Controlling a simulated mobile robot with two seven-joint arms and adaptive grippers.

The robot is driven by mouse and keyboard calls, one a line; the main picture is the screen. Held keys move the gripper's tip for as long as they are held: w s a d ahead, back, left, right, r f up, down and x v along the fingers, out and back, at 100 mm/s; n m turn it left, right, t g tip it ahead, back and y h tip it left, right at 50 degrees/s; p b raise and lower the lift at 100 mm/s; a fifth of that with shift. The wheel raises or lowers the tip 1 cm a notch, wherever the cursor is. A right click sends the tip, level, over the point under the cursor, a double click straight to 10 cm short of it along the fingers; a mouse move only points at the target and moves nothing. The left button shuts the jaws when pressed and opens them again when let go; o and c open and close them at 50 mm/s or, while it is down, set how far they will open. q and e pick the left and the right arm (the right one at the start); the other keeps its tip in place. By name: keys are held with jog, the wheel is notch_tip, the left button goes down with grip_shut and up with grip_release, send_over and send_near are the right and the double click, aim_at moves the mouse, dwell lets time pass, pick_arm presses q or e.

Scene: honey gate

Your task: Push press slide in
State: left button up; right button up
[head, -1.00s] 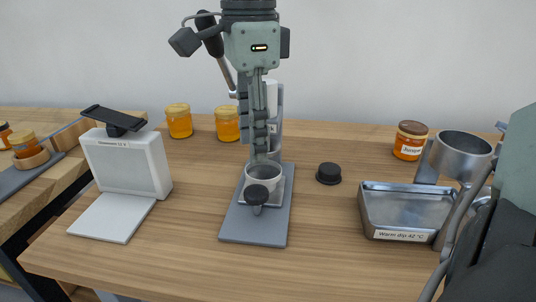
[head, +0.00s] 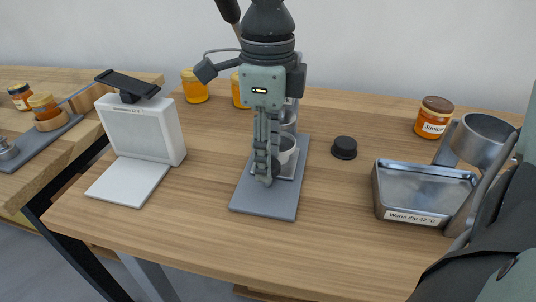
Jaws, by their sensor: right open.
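The press stands on a grey base plate (head: 266,201) in the middle of the table. A pale metal cup (head: 287,150) sits low on its slide, partly hidden. My right gripper (head: 265,180) points down in front of the cup, with its fingertips low over the plate. It hides the slide's front and most of the press column. The fingers are seen edge-on and hold nothing that I can see. I cannot tell whether they touch the slide. The dark lever handle (head: 229,9) of the press shows at the top.
A black round cap (head: 344,147) lies to the right. A metal warm-dip tray (head: 415,218) and a labelled jar (head: 434,118) are further right. A white stand (head: 143,130) is at the left, with a honey jar (head: 195,87) behind it. The front tabletop is clear.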

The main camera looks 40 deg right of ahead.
jog(key=shift+f, duration=0.4)
grip_shut()
jog(key=shift+w+d+b, duration=0.7)
jog(key=shift+w+d, duration=0.35)
jog(key=shift+d, duration=0.1)
pick_arm(q)
jog(key=r, duration=0.3)
jog(key=shift+w+a, duration=0.1)
jog(key=shift+w, duration=0.1)
pick_arm(e)
jog(key=shift+w+d+r, duration=0.1)
jog(key=shift+d, duration=0.05)
grip_release()
jog(key=shift+d, duration=0.1)
